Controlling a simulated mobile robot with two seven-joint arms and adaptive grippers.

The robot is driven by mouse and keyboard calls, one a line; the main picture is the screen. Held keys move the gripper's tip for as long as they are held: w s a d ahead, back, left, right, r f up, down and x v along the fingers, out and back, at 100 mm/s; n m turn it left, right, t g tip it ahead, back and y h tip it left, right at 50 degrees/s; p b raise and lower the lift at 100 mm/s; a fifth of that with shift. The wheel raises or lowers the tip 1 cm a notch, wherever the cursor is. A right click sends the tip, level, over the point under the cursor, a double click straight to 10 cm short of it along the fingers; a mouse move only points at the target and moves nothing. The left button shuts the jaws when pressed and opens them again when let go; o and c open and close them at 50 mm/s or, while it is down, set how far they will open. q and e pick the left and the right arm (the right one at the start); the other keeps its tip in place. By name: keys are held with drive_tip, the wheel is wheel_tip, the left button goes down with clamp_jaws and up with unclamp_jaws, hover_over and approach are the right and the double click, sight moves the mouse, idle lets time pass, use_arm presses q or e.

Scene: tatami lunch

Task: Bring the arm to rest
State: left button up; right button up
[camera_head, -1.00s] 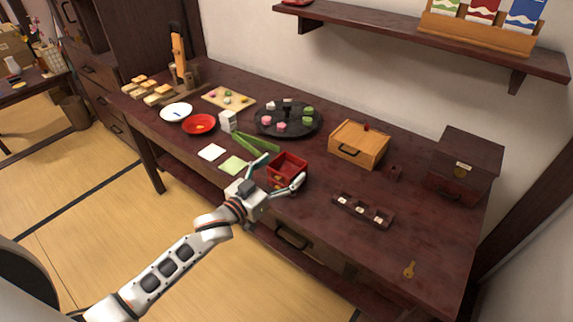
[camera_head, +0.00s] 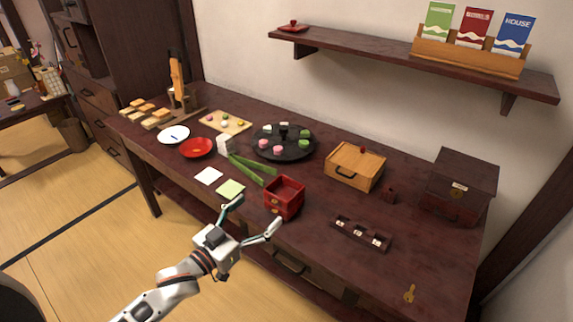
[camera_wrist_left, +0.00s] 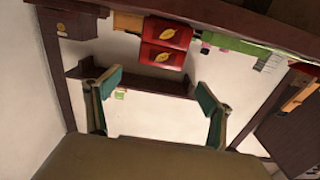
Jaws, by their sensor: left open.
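My left gripper (camera_head: 256,216) is open and empty in the head view, in front of the table's front edge. It is apart from the red box (camera_head: 284,198), which stands on the table just beyond its fingers. In the left wrist view the two green-padded fingers (camera_wrist_left: 160,98) are spread wide with nothing between them. Two red box faces with yellow leaf marks (camera_wrist_left: 162,45) show beyond them there. My right gripper is not in view.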

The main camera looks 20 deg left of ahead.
use_arm(q)
drive_tip(key=s+d+f+g+y+p, duration=0.1)
drive_tip(key=s+f+g, duration=0.2)
drive_tip(key=s+f, duration=0.6)
drive_tip(key=s+d+f+g+y+p, duration=0.1)
drive_tip(key=s+d+f+g+y, duration=0.1)
drive_tip(key=s+f, duration=0.7)
drive_tip(key=s+g, duration=0.1)
drive_tip(key=s, duration=0.3)
drive_tip(key=shift+d+f+y+p, duration=0.3)
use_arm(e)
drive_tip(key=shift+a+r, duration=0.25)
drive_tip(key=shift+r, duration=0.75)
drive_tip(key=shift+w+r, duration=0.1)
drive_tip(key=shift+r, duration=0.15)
